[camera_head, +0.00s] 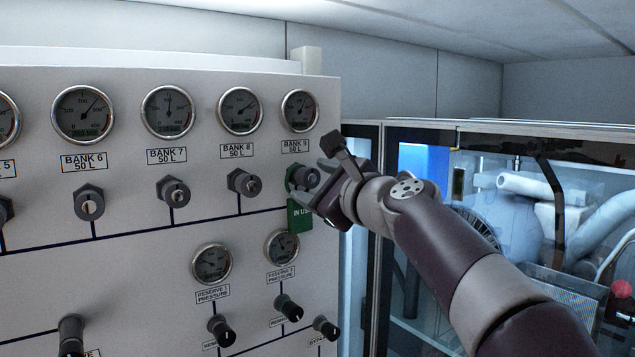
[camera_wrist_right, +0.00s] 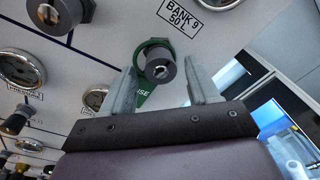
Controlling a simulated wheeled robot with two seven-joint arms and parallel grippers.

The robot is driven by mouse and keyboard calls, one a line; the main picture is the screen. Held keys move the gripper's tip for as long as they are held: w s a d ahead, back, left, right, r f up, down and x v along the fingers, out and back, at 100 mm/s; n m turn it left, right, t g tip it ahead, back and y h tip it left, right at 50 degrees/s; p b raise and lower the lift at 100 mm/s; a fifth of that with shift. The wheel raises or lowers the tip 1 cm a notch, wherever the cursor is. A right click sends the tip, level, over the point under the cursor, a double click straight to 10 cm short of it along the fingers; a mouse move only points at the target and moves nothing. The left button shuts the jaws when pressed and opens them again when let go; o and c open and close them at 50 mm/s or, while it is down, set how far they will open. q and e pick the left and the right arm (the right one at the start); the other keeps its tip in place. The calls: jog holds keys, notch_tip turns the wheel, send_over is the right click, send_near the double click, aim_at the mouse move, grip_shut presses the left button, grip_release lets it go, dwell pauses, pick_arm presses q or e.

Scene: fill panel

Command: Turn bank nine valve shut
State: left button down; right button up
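The bank nine valve (camera_head: 303,178) is a dark round knob on the panel under the "BANK 9 50 L" label (camera_head: 295,147). A green ring with a green "IN USE" tag (camera_head: 300,216) hangs around it. My right gripper (camera_head: 318,184) is at this valve, coming from the right. In the right wrist view the gripper (camera_wrist_right: 163,75) is open, with the knob (camera_wrist_right: 155,66) between its fingertips. A gap shows on the right of the knob; the left finger is closer to it, and I cannot tell whether it touches. My left gripper is not in view.
The bank eight valve (camera_head: 243,183) and bank seven valve (camera_head: 173,191) stick out to the left. Reserve gauges (camera_head: 282,247) and lower knobs (camera_head: 288,307) sit below. A glass-fronted cabinet (camera_head: 480,160) with machinery stands to the right of the panel.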

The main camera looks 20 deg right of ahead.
jog(key=shift+s, duration=0.3)
jog(key=b+v, duration=0.6)
jog(key=v, duration=0.6)
jog(key=shift+d, duration=0.1)
jog(key=shift+s+r, duration=0.1)
